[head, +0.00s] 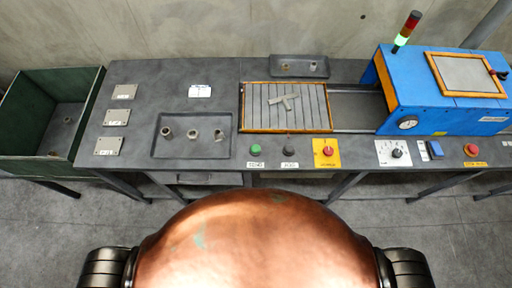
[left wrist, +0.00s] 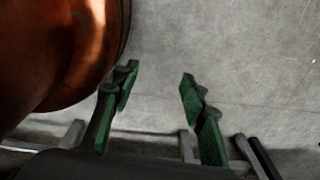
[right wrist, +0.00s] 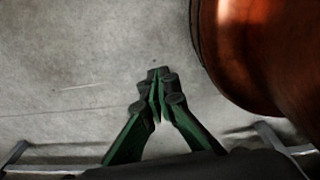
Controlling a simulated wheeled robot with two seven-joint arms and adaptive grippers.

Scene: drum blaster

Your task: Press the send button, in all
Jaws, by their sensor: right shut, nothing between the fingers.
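The send button is a green round button (head: 256,149) on the front edge of the grey workbench (head: 220,75), with a small white label below it. It stands below the left end of the slatted tray (head: 252,94), which holds a few grey metal pieces (head: 284,101). My left gripper (left wrist: 158,73) shows only in the left wrist view, open and empty above the floor. My right gripper (right wrist: 158,73) shows only in the right wrist view, shut with nothing in it, also above the floor. Neither gripper is near the button.
Beside the green button are a black button (head: 289,151) and a red button (head: 327,150) on a yellow plate. A blue machine (head: 440,108) with a lit green lamp (head: 401,41) stands right. A grey tray (head: 174,149) holds several fittings. A green bin (head: 28,135) stands left.

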